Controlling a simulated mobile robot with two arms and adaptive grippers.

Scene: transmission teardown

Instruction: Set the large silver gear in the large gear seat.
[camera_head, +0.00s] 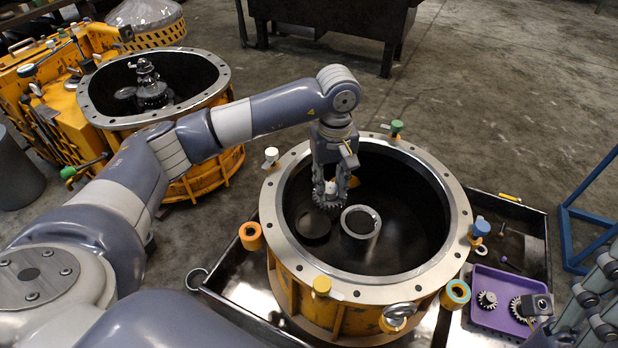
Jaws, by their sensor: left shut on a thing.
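My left gripper (332,182) reaches down into the open round housing (452,200) and is shut on a toothed metal gear (326,201). The gear looks grey and dark in the shade, and the fingers cover part of it. Inside the housing, a dark round disc (313,226) lies just below the gear, and a silver hollow cylinder (361,222) stands to its right. I cannot tell for sure which is the large gear seat, or whether the gear touches anything below. My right gripper (545,318) shows only partly at the lower right edge; its jaw state is unclear.
A purple tray (484,317) at the lower right holds a small gear (487,300) and a larger silver gear (519,309). Coloured knobs stand around the housing's rim. A second yellow housing (100,112) stands at the back left. A blue frame (565,228) stands at the right.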

